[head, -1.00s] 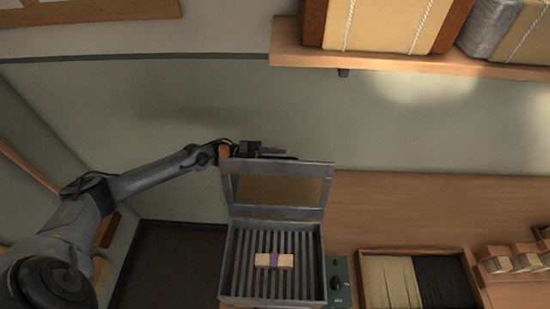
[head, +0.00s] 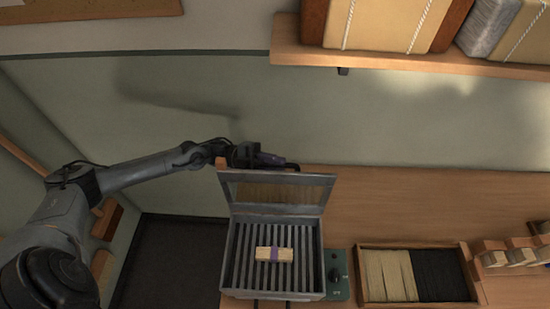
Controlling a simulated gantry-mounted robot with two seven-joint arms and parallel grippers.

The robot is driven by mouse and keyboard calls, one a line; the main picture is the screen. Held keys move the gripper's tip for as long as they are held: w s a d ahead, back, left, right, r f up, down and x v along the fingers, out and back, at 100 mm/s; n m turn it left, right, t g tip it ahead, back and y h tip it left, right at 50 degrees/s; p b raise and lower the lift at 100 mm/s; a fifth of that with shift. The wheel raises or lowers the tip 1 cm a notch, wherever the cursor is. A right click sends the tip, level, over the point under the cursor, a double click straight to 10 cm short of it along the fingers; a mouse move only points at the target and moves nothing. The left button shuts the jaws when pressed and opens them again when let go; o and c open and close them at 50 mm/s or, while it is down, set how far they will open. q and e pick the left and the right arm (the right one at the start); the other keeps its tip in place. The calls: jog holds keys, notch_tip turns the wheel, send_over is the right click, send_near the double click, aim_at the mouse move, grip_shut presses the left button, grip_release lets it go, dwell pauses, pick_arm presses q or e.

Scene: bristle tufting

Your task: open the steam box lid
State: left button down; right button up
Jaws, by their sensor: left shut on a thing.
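The steam box (head: 228,262) is a grey metal box with a slatted rack inside, at the lower middle of the head view. Its lid (head: 226,192), a grey frame around a window, stands raised at the back of the box, so the inside shows. My left gripper (head: 270,161) is at the lid's top edge, left of its middle, shut on the lid; the fingertips are partly hidden. A pale wooden block with a purple band (head: 274,254) lies on the rack. My right gripper is not in view.
A control panel with a dark knob (head: 337,277) is right of the box. A wooden tray (head: 361,262) holds pale and black bristles. Small wooden blocks (head: 520,256) stand further right. A shelf (head: 420,68) with packages hangs above. The table behind the tray is clear.

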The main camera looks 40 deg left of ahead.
pick_arm(q)
jog(key=c, duration=1.1)
grip_release()
jog(key=shift+a, duration=0.1)
jog(key=b+v, duration=0.1)
jog(key=v, duration=0.9)
jog(key=shift+s+a, duration=0.2)
jog(key=shift+a, duration=0.1)
jog(key=shift+f, duration=0.1)
jog(key=shift+a, duration=0.15)
